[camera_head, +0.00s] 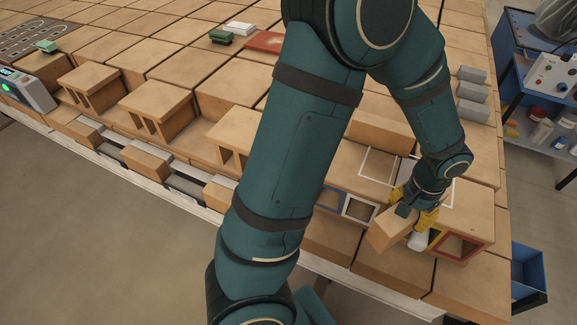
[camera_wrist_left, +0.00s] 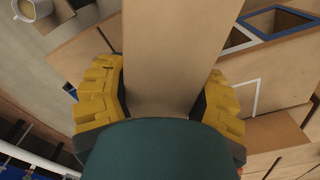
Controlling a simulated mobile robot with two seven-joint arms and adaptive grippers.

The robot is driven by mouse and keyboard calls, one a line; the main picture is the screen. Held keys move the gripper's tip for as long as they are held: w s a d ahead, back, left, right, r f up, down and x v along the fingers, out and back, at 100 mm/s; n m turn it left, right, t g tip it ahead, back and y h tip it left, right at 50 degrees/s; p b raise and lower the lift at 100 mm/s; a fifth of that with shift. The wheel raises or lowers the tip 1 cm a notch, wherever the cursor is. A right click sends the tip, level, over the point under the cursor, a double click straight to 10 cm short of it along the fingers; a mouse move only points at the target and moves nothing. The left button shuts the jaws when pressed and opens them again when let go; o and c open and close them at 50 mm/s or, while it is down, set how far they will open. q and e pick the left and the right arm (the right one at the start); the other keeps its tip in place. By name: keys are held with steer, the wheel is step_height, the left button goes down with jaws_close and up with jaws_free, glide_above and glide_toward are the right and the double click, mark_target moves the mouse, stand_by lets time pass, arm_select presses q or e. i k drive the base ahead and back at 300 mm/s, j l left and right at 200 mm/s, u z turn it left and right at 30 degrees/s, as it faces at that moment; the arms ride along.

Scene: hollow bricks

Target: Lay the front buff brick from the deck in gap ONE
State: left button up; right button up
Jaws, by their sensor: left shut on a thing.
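My left gripper (camera_head: 413,215), with yellow fingers, is shut on a buff brick (camera_head: 391,231) at the right front of the deck. The brick is tilted in the head view and held at the front edge, beside the coloured frames. In the left wrist view the brick (camera_wrist_left: 170,50) stands between the yellow fingers (camera_wrist_left: 165,100). Front openings carry a blue frame (camera_head: 329,198), a white frame (camera_head: 360,208) and a red frame (camera_head: 459,247). A white outline (camera_head: 378,165) marks the top behind. I cannot read which gap is ONE. My right gripper is not in view.
Hollow buff bricks (camera_head: 157,107) stand along the deck at left, with loose bricks (camera_head: 146,160) on the front ledge. Grey blocks (camera_head: 472,91) sit at the back right. A blue bin (camera_head: 528,271) is beside the right end. My arm hides the middle.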

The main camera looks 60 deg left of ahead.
mark_target(188, 186)
steer(key=k+j, duration=0.2)
steer(key=j, duration=0.2)
steer(key=k+j, duration=0.2)
steer(key=j, duration=0.15)
steer(key=k+j, duration=0.15)
steer(key=j, duration=0.25)
steer(key=k+j, duration=0.2)
steer(key=j, duration=0.2)
steer(key=k+j, duration=0.2)
steer(key=j, duration=0.15)
steer(key=k+j, duration=0.2)
steer(key=j, duration=0.2)
steer(key=k+j, duration=0.15)
steer(key=j, duration=0.25)
